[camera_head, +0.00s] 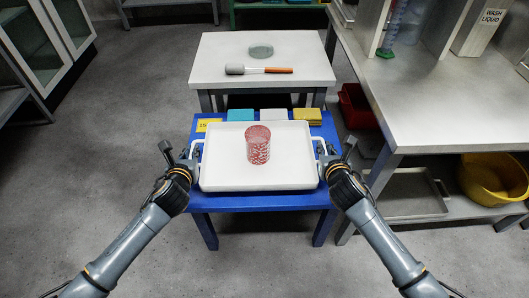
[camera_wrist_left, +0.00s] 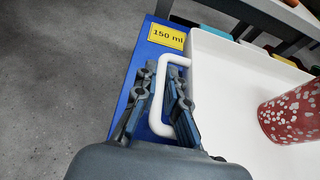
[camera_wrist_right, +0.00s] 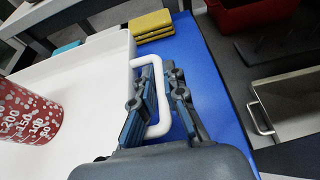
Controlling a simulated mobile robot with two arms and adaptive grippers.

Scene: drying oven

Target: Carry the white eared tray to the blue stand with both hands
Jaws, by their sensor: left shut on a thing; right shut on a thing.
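The white eared tray (camera_head: 225,172) is over the top of the blue stand (camera_head: 262,200), level in the head view. I cannot tell whether it touches the stand top. A red and white speckled cup (camera_head: 258,147) stands upright on the tray. My left gripper (camera_head: 196,153) is shut on the tray's left ear, a white loop that shows in the left wrist view (camera_wrist_left: 161,95). My right gripper (camera_head: 322,152) is shut on the right ear, which shows in the right wrist view (camera_wrist_right: 159,100). A yellow "150 ml" label (camera_wrist_left: 167,36) lies on the stand's far left corner.
Blue (camera_head: 240,115), white (camera_head: 273,115) and yellow (camera_head: 307,115) stacked items lie along the stand's far edge, behind the tray. A white table (camera_head: 215,67) with a brush-like tool (camera_head: 258,70) stands beyond. A workbench (camera_head: 430,105) stands close on the right. Floor at left is clear.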

